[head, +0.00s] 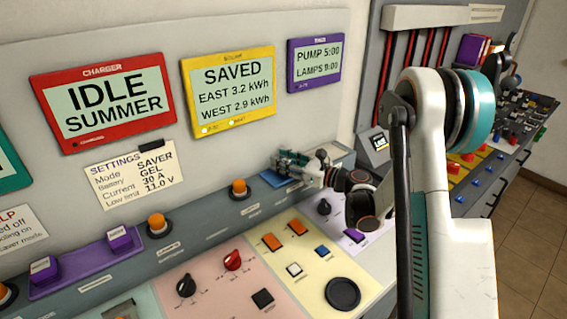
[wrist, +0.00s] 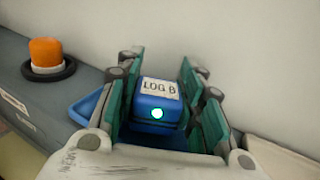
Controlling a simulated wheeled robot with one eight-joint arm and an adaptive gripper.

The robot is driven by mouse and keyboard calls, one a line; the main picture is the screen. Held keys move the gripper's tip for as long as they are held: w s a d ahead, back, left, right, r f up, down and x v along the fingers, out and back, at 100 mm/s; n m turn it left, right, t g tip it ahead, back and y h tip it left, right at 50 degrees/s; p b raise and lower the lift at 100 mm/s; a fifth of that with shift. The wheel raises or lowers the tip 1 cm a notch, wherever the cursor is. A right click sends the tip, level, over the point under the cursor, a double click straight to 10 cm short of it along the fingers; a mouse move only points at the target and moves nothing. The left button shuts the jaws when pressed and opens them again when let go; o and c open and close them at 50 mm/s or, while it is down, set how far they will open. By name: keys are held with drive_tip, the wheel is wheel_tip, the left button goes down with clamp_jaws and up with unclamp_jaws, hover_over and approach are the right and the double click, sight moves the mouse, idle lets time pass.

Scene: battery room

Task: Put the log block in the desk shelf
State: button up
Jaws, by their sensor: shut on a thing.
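The log block (wrist: 157,103) is a blue block with a white label reading "LOG B" and a small lit green-white spot, seen in the wrist view. My gripper (wrist: 165,100) is shut on it, with a green-padded finger on either side. In the head view my gripper (head: 288,163) is at the back ledge of the console, by a blue tray (head: 271,179). The tray also shows under the block in the wrist view (wrist: 86,110). I cannot tell whether the block touches it. In the head view the fingers mostly hide the block. I cannot clearly identify the desk shelf.
An orange button (head: 239,187) stands left of the tray on the ledge. A purple tray (head: 88,264) holds purple blocks further left. At the far right is a workbench (head: 525,125) with small parts and purple upright items (head: 474,50). The wall rises close behind my gripper.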

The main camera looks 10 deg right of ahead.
drive_tip(key=shift+f, duration=0.1)
drive_tip(key=o, duration=0.7)
drive_tip(key=shift+f, duration=0.1)
drive_tip(key=o, duration=0.5)
drive_tip(key=shift+c, duration=0.2)
drive_tip(key=shift+r, duration=0.25)
drive_tip(key=p+v, duration=0.1)
drive_tip(key=v, duration=1.1)
drive_tip(key=shift+p, duration=0.4)
drive_tip(key=shift+a, duration=0.1)
